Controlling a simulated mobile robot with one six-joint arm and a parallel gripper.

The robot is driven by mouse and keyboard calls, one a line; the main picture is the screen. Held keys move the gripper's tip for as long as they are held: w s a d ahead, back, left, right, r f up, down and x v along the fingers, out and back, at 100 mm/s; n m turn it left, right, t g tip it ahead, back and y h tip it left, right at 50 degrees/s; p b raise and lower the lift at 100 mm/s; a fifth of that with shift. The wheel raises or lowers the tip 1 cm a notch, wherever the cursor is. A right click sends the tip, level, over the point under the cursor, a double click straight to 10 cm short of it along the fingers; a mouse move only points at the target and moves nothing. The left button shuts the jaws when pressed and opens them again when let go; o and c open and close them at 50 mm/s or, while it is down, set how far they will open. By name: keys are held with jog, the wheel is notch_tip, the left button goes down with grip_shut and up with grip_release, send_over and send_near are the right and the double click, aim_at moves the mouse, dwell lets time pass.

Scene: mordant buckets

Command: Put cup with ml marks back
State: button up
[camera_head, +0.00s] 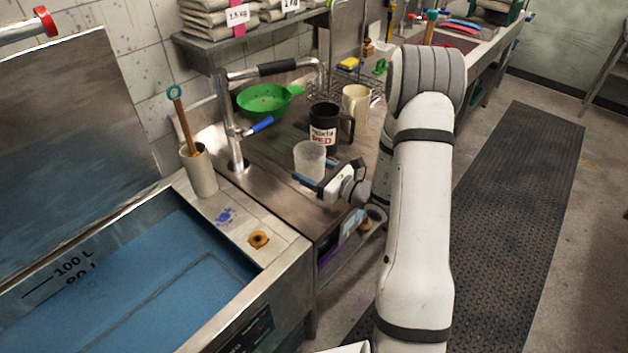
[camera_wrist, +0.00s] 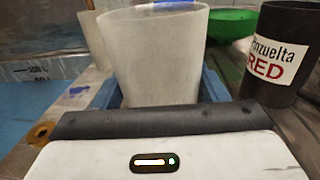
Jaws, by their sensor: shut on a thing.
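The cup (camera_head: 309,159) is a translucent whitish plastic cup; no ml marks are readable on it. My gripper (camera_head: 308,180) is shut on it, and the cup is upright near the front edge of the steel counter, just right of the tap. In the wrist view the cup (camera_wrist: 154,55) fills the middle, between the blue fingers of my gripper (camera_wrist: 160,92). Its lower part is hidden behind the gripper body. I cannot tell whether its base touches the counter.
A black mug (camera_head: 323,128) labelled "RED" stands close behind the cup, beside a cream jug (camera_head: 356,104). A green colander (camera_head: 268,101) lies behind the tap (camera_head: 232,130). A blue-filled vat (camera_head: 150,285) is at left, with a holder (camera_head: 199,171) containing a wooden-handled tool on its ledge.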

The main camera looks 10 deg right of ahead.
jog(key=shift+d+f+p, duration=0.15)
jog(key=shift+f+p, duration=0.2)
jog(key=shift+f, duration=1.9)
jog(key=shift+f, duration=0.2)
jog(key=o, duration=1.3)
jog(key=shift+c, duration=0.2)
jog(key=shift+r, duration=0.1)
